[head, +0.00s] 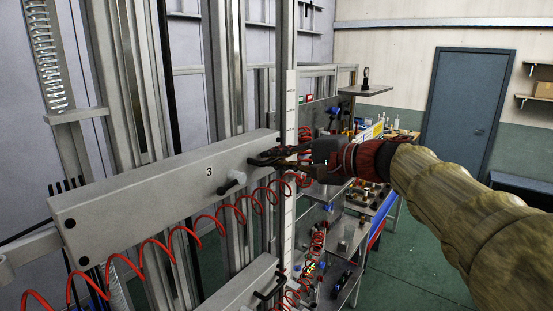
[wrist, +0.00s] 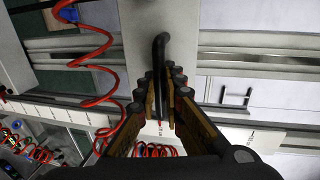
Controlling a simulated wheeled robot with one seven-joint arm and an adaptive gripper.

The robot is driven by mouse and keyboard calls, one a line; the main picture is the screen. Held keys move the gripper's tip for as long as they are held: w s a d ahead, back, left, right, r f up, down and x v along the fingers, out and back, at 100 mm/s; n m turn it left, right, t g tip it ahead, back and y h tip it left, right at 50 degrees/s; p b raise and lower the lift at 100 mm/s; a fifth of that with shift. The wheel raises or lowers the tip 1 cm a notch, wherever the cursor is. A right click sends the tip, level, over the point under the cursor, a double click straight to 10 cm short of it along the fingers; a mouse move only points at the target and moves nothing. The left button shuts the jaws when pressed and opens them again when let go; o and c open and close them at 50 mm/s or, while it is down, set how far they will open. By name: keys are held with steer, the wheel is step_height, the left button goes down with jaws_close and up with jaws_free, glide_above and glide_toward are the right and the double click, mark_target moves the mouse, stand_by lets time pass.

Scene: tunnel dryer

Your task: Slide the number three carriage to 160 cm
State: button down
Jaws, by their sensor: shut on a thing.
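The number three carriage (head: 130,199) is a long grey box beam marked "3" in the head view. It rides on upright metal rails. A small clamp lever (head: 232,183) sticks out of its face. My gripper (head: 263,158) is at the carriage's right end. In the wrist view my gripper (wrist: 163,88) is shut on the black bar handle (wrist: 160,48), whose bent end stands out beyond the fingers. A white scale strip (head: 291,110) stands upright just right of the carriage. Its markings are too small to read in the head view.
A red coiled hose (head: 143,250) hangs in front of the carriage. Another grey carriage (head: 238,287) with a black handle sits below. A cluttered workbench (head: 345,236) stands behind my arm. Green floor (head: 415,270) is open at right, before a blue-grey door (head: 466,105).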

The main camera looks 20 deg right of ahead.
steer(key=shift+f, duration=0.1)
step_height(320, 180, down, 11)
steer(key=b, duration=1.1)
steer(key=c, duration=2.3)
jaws_free()
steer(key=shift+f, duration=0.1)
steer(key=shift+c, duration=0.2)
steer(key=o, duration=0.4)
steer(key=shift+r, duration=0.2)
steer(key=shift+r, duration=0.2)
steer(key=v, duration=1.2)
steer(key=shift+f, duration=0.1)
